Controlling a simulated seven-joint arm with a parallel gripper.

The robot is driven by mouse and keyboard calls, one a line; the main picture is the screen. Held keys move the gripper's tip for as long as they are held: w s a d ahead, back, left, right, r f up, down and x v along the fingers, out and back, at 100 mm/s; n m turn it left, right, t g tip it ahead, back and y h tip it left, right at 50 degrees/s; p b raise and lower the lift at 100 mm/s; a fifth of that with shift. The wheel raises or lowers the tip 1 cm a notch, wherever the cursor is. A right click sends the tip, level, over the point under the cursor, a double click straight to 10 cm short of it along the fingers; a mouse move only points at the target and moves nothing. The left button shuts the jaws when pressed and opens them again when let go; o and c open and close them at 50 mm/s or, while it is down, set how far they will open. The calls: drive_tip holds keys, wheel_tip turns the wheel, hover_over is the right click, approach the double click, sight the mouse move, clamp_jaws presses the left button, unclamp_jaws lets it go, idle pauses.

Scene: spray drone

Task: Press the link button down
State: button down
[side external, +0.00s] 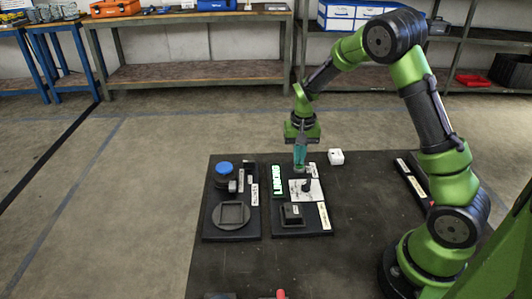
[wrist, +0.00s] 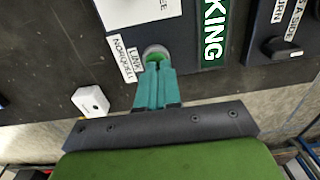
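The link button (wrist: 156,52) shows in the wrist view as a green round cap in a pale ring, beside a white label reading LINK. It sits at the far end of the right-hand black panel (side external: 318,222). My gripper (side external: 299,168) points down over that end of the panel. Its teal fingers are together with nothing between them. In the wrist view the fingertips (wrist: 155,67) overlap the near side of the button and hide part of it. I cannot tell whether they touch it. In the side view the fingers hide the button.
A white box (side external: 336,157) lies right of the panel. A lit green sign (side external: 277,180) and a white plate with a dark lever (side external: 307,186) are on the same panel. A left panel (side external: 231,228) carries a blue knob (side external: 224,168).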

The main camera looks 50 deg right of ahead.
drive_tip(key=shift+s+a+f, duration=0.1)
drive_tip(key=shift+s+f, duration=0.25)
drive_tip(key=shift+f, duration=0.35)
wheel_tip(320, 180, up, 15)
drive_tip(key=shift+w+r, duration=0.2)
drive_tip(key=shift+w, duration=0.2)
idle(0.4)
drive_tip(key=s+a+r+n+t+y, duration=0.1)
drive_tip(key=s+a+r+n+t, duration=0.1)
drive_tip(key=s+a, duration=0.5)
drive_tip(key=s+a+r+n+t+y, duration=0.1)
drive_tip(key=s+a+r+n+t, duration=0.2)
drive_tip(key=s+a, duration=0.4)
drive_tip(key=s+r+t, duration=0.1)
drive_tip(key=s+t, duration=0.1)
drive_tip(key=s, duration=0.1)
drive_tip(key=shift+s+a+r, duration=0.25)
drive_tip(key=shift+s+r, duration=0.05)
drive_tip(key=shift+s, duration=0.05)
